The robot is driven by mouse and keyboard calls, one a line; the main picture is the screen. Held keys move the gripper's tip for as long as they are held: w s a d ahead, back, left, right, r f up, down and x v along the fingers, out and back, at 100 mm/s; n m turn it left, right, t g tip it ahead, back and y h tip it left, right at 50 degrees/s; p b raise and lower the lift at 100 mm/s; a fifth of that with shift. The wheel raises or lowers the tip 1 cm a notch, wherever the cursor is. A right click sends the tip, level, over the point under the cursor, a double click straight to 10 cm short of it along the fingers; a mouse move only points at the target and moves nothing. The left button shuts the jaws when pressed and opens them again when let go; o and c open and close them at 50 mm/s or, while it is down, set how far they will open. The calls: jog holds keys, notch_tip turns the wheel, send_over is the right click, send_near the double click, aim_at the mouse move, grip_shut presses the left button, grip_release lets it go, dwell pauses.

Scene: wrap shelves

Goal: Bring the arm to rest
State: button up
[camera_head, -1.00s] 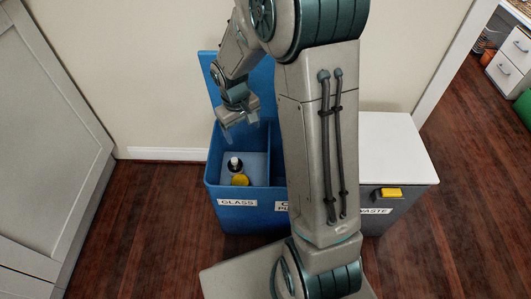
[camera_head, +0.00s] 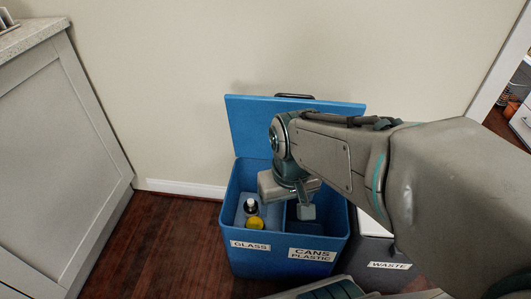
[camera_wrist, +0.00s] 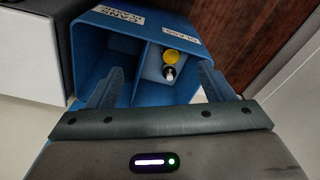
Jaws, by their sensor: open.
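My gripper (camera_head: 301,203) hangs from my bent arm over the blue two-part bin, near the divider on the cans side. In the wrist view my gripper's two fingers stand wide apart (camera_wrist: 160,84) with nothing between them. The blue bin (camera_head: 262,262) has its lid (camera_head: 247,125) up against the wall. Its left compartment is labelled GLASS, its right one CANS PLASTIC. A dark bottle with a white top (camera_head: 250,206) and a yellow item (camera_head: 256,223) lie in the glass compartment. My arm hides part of the cans compartment.
A grey WASTE bin (camera_head: 378,252) stands right of the blue bin, mostly behind my arm. A grey cabinet (camera_head: 60,130) stands at the left. The wall (camera_head: 200,60) is close behind the bins. Wooden floor (camera_head: 150,240) is free between the cabinet and bin.

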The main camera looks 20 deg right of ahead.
jog(key=shift+r, duration=0.1)
notch_tip(320, 180, up, 35)
jog(key=t+p, duration=0.1)
jog(key=p, duration=3.1)
jog(key=shift+d+t, duration=0.15)
jog(key=shift+t, duration=0.15)
